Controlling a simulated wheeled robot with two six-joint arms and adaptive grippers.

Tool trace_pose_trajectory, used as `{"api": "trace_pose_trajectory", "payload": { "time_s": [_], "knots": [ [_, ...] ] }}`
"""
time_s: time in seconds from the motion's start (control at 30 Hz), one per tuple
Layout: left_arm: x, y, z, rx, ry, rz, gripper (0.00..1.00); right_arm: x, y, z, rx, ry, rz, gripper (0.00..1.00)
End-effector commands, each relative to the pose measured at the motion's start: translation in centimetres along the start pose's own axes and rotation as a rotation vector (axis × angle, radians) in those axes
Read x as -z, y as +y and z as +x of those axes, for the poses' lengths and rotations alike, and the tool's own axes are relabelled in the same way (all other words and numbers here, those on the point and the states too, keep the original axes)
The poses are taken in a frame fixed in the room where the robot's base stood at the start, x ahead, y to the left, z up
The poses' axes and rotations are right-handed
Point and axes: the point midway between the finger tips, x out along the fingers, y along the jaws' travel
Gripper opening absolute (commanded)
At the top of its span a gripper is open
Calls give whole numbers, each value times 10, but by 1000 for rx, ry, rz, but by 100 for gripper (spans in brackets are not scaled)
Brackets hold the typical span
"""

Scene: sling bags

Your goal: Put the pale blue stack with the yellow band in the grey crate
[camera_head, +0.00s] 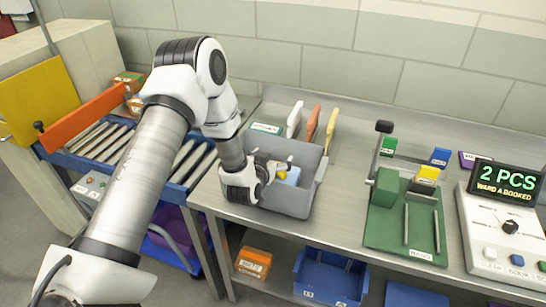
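The grey crate (287,201) stands on the metal bench in the middle of the head view. The pale blue stack (293,176) with its yellow band (282,175) shows in small part inside the crate, beside and below the fingers. My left gripper (276,165) reaches over the crate's left side, with its fingertips at the stack. The fingers are small and overlap the stack, so whether they grip it is unclear. The stack's lower part and left side are hidden. My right gripper is out of view.
A green fixture (387,188) with posts and a yellow block (429,173) stands right of the crate. A display console (505,225) sits farther right. White and orange upright dividers (312,124) stand behind the crate. A blue-framed roller conveyor (105,143) lies left. Bare bench separates crate and fixture.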

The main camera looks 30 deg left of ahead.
Motion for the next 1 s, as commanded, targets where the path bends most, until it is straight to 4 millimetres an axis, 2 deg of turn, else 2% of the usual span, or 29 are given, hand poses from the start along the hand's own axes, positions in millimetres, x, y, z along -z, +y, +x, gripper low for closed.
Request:
{"api": "trace_pose_trajectory", "payload": {
  "time_s": [0.17,0.3,0.37,0.6,0.7,0.83,0.87,0.93,0.97,1.0],
  "knots": [
    [2,0,-1,0,0,0,98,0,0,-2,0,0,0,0],
    [18,0,-7,0,0,-1,98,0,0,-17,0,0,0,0],
    [8,0,-18,0,-3,-3,98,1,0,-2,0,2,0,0],
    [7,0,-84,-1,-2,-5,98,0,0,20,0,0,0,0],
    [8,0,-105,0,-1,-4,98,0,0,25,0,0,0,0],
    [9,0,-121,-2,-4,-1,98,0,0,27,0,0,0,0],
    [6,2,-122,-5,-15,2,98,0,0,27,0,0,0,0],
    [-16,10,-125,-28,-83,14,98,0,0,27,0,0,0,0],
    [-33,15,-127,-44,-135,23,98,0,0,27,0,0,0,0],
    [-61,24,-132,-70,-225,36,98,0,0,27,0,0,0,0]
  ]
}}
